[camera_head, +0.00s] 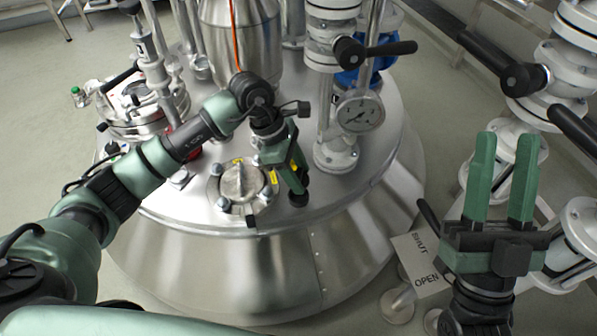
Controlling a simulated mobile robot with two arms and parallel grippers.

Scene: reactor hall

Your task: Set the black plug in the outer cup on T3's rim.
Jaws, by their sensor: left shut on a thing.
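My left gripper (298,186) reaches down over the steel vessel's lid (225,213), close to the front rim. It is shut on the black plug (299,198), which shows as a small dark piece below the green fingers. I cannot tell whether the plug touches the lid or sits in a cup. No cup shows clearly there; the gripper and plug cover that spot. A "T3" label is not readable. My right gripper (504,150) is open and empty, fingers pointing up, at the right, apart from the vessel.
A round bolted port (241,182) stands just left of my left gripper. A pressure gauge (360,113) and a valve stack (333,40) stand to its right. A SHUT/OPEN sign (421,262) and pale valve piping (580,215) are near my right gripper.

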